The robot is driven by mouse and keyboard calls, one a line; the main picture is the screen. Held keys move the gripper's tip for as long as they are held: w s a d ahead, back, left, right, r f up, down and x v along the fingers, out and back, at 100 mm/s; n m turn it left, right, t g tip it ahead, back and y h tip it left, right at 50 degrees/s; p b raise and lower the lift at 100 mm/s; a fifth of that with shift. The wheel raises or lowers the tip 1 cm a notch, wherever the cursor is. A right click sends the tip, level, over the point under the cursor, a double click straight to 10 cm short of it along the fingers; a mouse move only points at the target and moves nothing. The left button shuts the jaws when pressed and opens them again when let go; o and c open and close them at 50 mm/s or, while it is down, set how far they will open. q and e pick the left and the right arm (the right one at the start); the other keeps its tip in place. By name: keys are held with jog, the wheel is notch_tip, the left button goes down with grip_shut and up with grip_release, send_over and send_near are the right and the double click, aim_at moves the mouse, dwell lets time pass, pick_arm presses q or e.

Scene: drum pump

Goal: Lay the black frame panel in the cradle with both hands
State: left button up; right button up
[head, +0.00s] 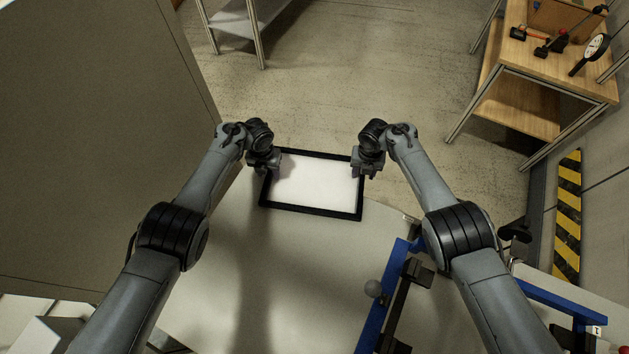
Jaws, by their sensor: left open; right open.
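The black frame panel (311,211) is a rectangle with a dark border and a bright white inside, at the far end of the pale table (300,270). Whether it rests on the table or is held above it cannot be told. My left gripper (270,162) is open at its left side near the far corner. My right gripper (364,166) is open at its right side near the other far corner. Whether the fingers touch the border is unclear.
A wooden workbench (545,70) with tools is at the back right. A tall cabinet (80,150) fills the left. The table's middle is clear.

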pick_arm(q)
jog(key=shift+f, duration=0.1)
pick_arm(e)
jog(key=shift+f, duration=0.1)
pick_arm(q)
grip_shut()
pick_arm(e)
grip_shut()
dwell(1.2)
